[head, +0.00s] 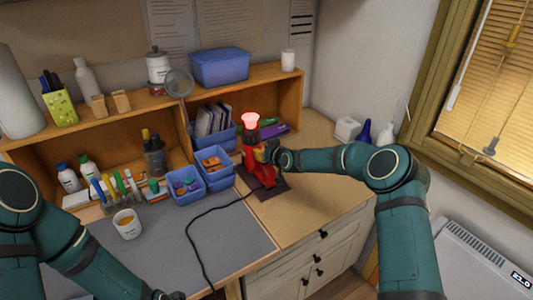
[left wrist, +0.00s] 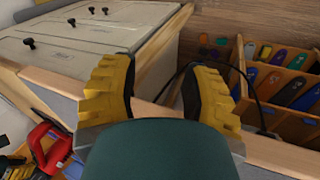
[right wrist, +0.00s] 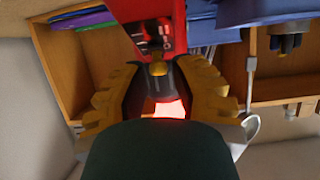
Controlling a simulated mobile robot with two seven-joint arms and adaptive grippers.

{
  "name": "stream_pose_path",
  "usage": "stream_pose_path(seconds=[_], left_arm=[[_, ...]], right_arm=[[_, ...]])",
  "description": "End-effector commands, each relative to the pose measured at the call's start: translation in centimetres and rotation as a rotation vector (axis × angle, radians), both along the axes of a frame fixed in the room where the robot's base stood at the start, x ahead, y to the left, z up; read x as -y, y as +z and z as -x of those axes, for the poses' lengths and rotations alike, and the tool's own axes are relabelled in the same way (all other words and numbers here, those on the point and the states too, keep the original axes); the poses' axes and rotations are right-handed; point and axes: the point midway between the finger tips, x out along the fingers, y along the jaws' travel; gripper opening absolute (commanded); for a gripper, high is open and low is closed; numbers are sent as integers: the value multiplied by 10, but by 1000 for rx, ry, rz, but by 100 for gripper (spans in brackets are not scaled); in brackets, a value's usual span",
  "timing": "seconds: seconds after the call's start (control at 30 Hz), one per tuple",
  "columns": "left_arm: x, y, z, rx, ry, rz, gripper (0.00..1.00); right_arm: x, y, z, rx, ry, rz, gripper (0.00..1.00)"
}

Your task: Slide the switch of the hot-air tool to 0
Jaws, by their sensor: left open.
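The hot-air tool (head: 250,158) stands upright on a dark base on the wooden counter, red with its top glowing red. My right gripper (head: 268,153) is at its side, covering part of it. In the right wrist view the red body (right wrist: 150,14) bears a dark panel with small marks, and a small yellow part (right wrist: 158,68) sits below it. My right fingers (right wrist: 156,75) stand apart on either side of the dark neck; I cannot tell whether they press on it. The switch setting is unreadable. My left gripper (left wrist: 160,85) is open and empty, partly showing in the head view (head: 170,295).
A black cable (head: 205,212) runs from the tool over the grey mat (head: 240,245). Blue bins (head: 187,196) stand close left of the tool, and a white cup (head: 127,225) is on the mat. The counter right of the tool is mostly clear; bottles stand farther back.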

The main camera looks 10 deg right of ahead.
Motion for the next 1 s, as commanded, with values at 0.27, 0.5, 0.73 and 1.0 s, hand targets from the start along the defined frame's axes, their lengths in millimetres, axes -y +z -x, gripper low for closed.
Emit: stream_pose_path(seconds=[0.27, 0.5, 0.73, 1.0], left_arm=[[0, 0, 0, 0, 0, 0, 47], [0, 0, 0, 0, 0, 0, 47], [0, 0, 0, 0, 0, 0, 47], [0, 0, 0, 0, 0, 0, 47]], right_arm=[[0, 0, 0, 0, 0, 0, 45], [3, 4, 7, 1, 0, 1, 45], [15, 17, 36, 0, -1, 1, 45], [30, 35, 79, 0, -1, 2, 45]])
